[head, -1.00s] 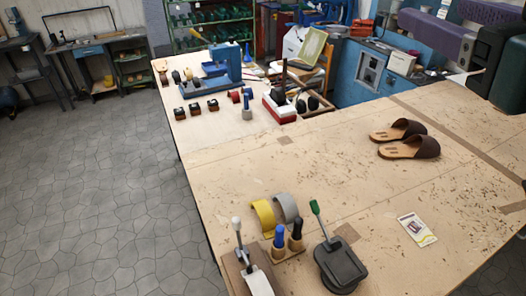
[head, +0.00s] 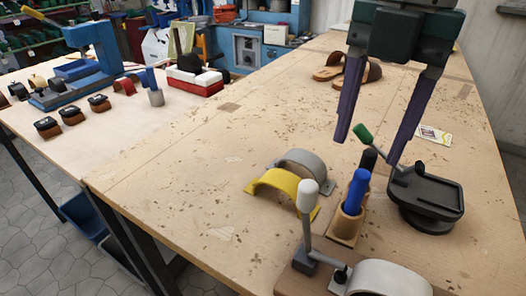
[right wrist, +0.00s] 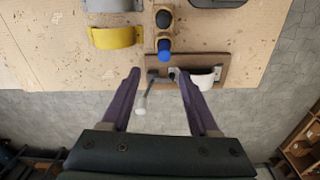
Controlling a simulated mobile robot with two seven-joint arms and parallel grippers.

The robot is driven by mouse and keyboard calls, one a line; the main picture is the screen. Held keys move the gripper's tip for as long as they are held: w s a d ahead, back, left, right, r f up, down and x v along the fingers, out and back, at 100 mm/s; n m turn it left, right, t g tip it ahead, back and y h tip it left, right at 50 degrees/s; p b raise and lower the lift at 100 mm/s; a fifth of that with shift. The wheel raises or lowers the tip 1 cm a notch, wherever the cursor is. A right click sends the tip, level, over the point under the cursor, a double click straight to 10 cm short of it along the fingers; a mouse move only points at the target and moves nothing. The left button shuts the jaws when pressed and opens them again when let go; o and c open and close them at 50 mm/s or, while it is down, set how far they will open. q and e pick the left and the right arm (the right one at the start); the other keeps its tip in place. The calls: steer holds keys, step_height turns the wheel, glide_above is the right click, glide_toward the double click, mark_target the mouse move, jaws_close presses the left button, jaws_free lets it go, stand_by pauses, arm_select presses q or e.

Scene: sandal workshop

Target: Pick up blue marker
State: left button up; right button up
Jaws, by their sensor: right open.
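The blue marker (head: 356,190) stands upright in a small wooden holder (head: 343,226), in front of a black marker (head: 369,160). In the right wrist view the blue marker (right wrist: 164,48) shows just beyond the fingertips, with the black marker (right wrist: 164,18) farther up. My right gripper (head: 368,152) is open and empty, its purple fingers pointing down. My left gripper is not in view.
A lever tool with a white knob (head: 308,194) stands close in front of the holder. Yellow (head: 272,188) and grey (head: 318,168) arches are to its left. A black tool with a green-knobbed lever (head: 427,196) is to its right. Sandals (head: 330,73) lie farther back.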

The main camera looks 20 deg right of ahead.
mark_target(357, 191)
steer(key=shift+d+f, duration=0.45)
step_height(357, 191, down, 3)
steer(key=shift+s+d+f+p, duration=0.1)
steer(key=shift+f+p, duration=0.05)
steer(key=shift+p, duration=0.15)
steer(key=f, duration=0.3)
steer(key=f+p, duration=0.1)
steer(key=f, duration=0.1)
steer(key=shift+w+f, duration=0.25)
steer(key=shift+f, duration=0.1)
jaws_close()
